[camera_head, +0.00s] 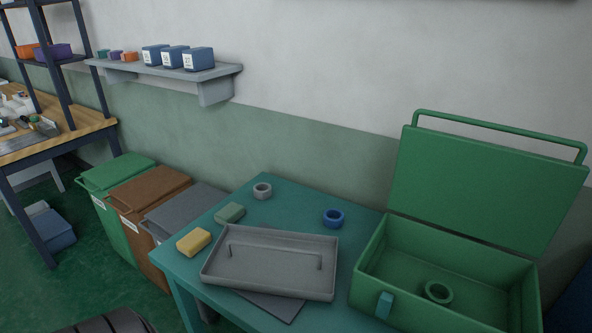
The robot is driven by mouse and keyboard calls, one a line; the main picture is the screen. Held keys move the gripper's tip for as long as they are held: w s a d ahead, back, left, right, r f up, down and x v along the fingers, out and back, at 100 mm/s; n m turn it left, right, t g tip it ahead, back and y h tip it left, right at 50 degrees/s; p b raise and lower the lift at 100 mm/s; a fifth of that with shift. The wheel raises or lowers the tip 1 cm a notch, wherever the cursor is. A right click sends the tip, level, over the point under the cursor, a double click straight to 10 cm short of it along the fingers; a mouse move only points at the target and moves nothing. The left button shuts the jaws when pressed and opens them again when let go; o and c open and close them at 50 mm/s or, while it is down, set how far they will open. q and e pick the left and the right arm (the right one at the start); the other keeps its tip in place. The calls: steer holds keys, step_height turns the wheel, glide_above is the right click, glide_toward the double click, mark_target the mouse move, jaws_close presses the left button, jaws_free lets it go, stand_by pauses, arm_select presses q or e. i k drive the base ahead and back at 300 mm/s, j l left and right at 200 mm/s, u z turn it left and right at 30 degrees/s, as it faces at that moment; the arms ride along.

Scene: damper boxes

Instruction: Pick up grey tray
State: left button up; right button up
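The grey tray (270,257) lies on the teal table (184,264), near its front edge.
An open green box (450,250) with a green ring (438,292) inside stands right of the tray. Yellow (194,241) and green (230,213) blocks, a grey ring (262,191) and a blue ring (333,218) surround the tray. Lidded bins (150,190) stand left.

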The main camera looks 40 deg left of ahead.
mark_target(294, 265)
steer(key=u, duration=1.45)
